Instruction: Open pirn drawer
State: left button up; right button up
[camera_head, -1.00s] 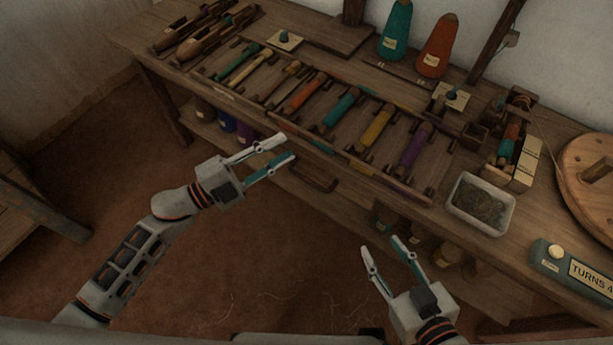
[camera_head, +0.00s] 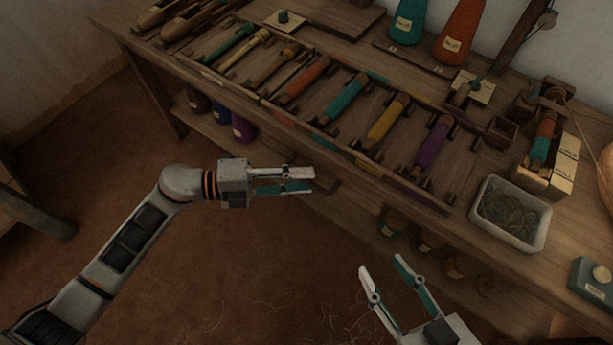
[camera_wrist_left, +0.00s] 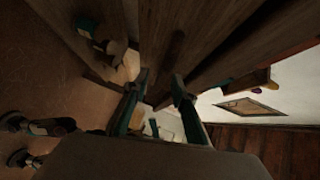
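The pirn drawer is in the wooden bench's front, below the row of pirns in the head view; it looks closed. Its wooden handle (camera_head: 331,188) sticks out under the bench edge, partly hidden behind my left gripper (camera_head: 312,180). That gripper is open, its fingers pointing right, with the tips at the handle; I cannot tell whether they touch it. In the left wrist view the same gripper (camera_wrist_left: 158,88) has its two fingers apart against dark wood. My right gripper (camera_head: 381,264) is open and empty, in front of the bench at the lower right.
Colored pirns (camera_head: 343,98) lie in a rack on the bench. A grey tub (camera_head: 511,213) stands at the bench's right front. Dark bottles (camera_head: 220,111) and several round items (camera_head: 428,241) sit on the lower shelf.

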pick_arm(q)
jog(key=shift+w+d+f, duration=0.1)
jog(key=shift+d, duration=0.7)
grip_shut()
pick_arm(e)
jog(key=shift+r, duration=0.1)
